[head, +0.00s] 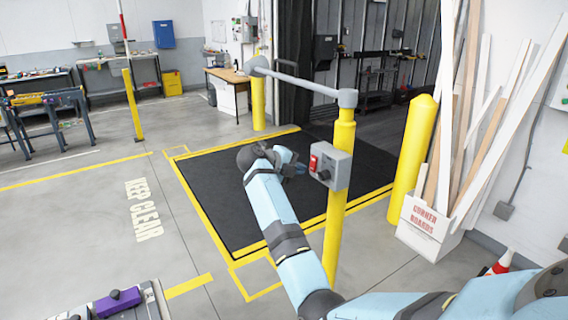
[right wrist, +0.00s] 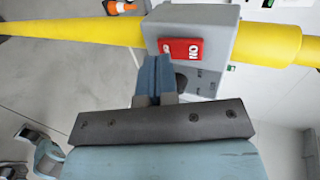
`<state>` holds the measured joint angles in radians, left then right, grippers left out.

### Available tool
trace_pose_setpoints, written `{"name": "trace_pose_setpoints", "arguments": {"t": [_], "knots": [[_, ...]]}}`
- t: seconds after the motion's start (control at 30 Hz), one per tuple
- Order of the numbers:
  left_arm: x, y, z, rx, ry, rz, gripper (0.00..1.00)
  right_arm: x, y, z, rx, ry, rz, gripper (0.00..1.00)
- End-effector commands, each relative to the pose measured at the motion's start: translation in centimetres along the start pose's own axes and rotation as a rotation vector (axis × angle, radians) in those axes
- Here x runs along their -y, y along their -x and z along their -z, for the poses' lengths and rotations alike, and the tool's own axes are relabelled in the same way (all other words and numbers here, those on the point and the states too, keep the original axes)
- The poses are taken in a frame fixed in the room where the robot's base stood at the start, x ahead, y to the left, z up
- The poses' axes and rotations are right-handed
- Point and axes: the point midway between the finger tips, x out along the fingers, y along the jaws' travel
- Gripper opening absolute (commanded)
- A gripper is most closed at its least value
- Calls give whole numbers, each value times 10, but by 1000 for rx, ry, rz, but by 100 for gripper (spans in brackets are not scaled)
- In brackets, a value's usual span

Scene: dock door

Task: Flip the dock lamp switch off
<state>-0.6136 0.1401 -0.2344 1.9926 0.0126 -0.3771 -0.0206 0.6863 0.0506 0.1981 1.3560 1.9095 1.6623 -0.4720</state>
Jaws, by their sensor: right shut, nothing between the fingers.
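The switch is a red rocker (head: 314,163) on a grey box (head: 336,172) fixed to a yellow post (head: 336,235). In the right wrist view the red rocker (right wrist: 184,49) shows upside-down "ON" lettering on its right part; its left end is partly behind my fingertips. A dark round knob (right wrist: 181,80) sits on the same box face. My right gripper (head: 299,168) is shut and empty, just left of the box. Its blue fingers (right wrist: 154,66) point at the rocker's left end; I cannot tell whether they touch.
A white and grey bar (head: 300,84) spans from the post top to another yellow post (head: 258,100). A yellow bollard (head: 414,145) and a box of boards (head: 428,232) stand right. A black mat (head: 215,190) lies behind my arm.

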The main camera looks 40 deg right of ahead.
Motion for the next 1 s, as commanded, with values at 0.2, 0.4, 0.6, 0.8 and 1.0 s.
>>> {"name": "trace_pose_setpoints", "arguments": {"t": [0.2,0.4,0.6,0.8,1.0], "knots": [[2,4,6,-3,-1,4,43,6,-18,0,-1,0,1,0],[2,4,6,-2,0,6,43,6,-20,0,0,0,-1,0],[2,4,4,-1,1,6,43,5,-21,0,0,0,4,0],[0,0,-2,5,3,1,43,6,-26,0,-1,-1,65,0],[-2,1,-1,3,3,-1,43,7,-26,0,-1,-1,65,0]]}}
